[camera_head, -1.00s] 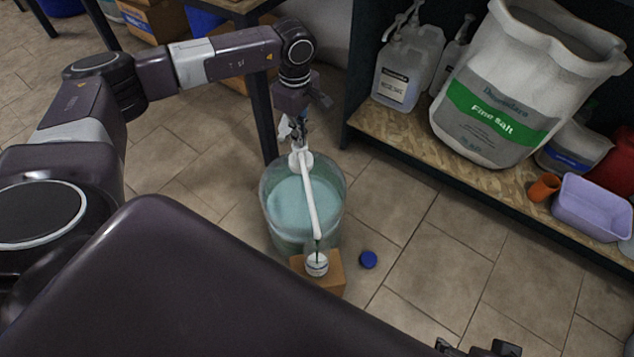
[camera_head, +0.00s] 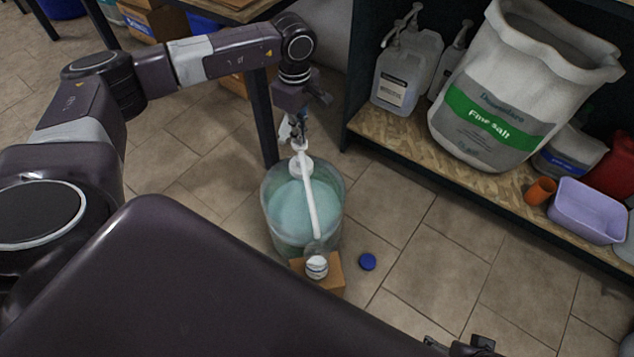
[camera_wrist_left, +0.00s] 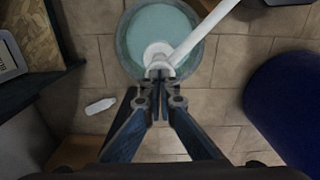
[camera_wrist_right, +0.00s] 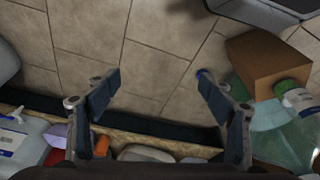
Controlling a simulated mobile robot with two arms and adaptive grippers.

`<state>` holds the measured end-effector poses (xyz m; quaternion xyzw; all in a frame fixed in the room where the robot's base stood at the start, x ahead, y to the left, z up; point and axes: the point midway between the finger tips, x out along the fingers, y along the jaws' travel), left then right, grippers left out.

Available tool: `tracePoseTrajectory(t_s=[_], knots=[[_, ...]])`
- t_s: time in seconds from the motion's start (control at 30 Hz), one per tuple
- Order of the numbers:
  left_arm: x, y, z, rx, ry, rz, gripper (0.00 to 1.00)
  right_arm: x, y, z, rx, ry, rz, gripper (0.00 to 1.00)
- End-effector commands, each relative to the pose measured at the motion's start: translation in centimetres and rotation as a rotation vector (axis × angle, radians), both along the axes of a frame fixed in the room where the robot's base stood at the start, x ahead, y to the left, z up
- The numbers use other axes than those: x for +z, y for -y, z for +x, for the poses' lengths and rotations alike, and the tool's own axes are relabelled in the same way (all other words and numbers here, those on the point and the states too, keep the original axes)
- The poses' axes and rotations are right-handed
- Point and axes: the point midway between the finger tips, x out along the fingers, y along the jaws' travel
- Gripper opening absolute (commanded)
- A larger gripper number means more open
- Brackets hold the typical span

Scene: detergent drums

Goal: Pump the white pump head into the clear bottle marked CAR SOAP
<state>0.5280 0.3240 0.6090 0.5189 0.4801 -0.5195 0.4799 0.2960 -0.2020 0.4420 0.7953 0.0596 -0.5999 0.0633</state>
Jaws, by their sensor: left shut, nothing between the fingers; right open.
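The white pump head (camera_head: 308,200) stands on an open translucent drum (camera_head: 270,215) of teal liquid. Its long spout reaches toward the front, over the clear bottle (camera_head: 316,266) on a cardboard box (camera_head: 331,281). The bottle's marking is not readable; it also shows at the right of the right wrist view (camera_wrist_right: 302,108). My left gripper (camera_head: 299,137) is shut and empty, right at the pump's top; the left wrist view shows its closed tips (camera_wrist_left: 160,74) by the white pump top (camera_wrist_left: 157,55). Contact is unclear. My right gripper (camera_wrist_right: 147,88) is open and empty above the floor.
A blue cap (camera_head: 368,261) lies on the tiles beside the box. A shelf (camera_head: 425,150) on the right holds jugs (camera_head: 401,80), a Fine Salt bag (camera_head: 500,115), an orange cup (camera_head: 541,190) and a lilac tub (camera_head: 590,210). A table leg (camera_head: 263,120) stands behind the drum.

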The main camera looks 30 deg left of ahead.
Motion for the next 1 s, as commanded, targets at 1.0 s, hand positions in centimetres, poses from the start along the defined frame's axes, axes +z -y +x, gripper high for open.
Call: tracePoseTrajectory(t_s=[1.0], knots=[[2.3,0.0,0.0,0.001,0.001,0.001,0.0,-5.8,-0.1,-0.3,0.005,-0.029,-0.002,0.74]])
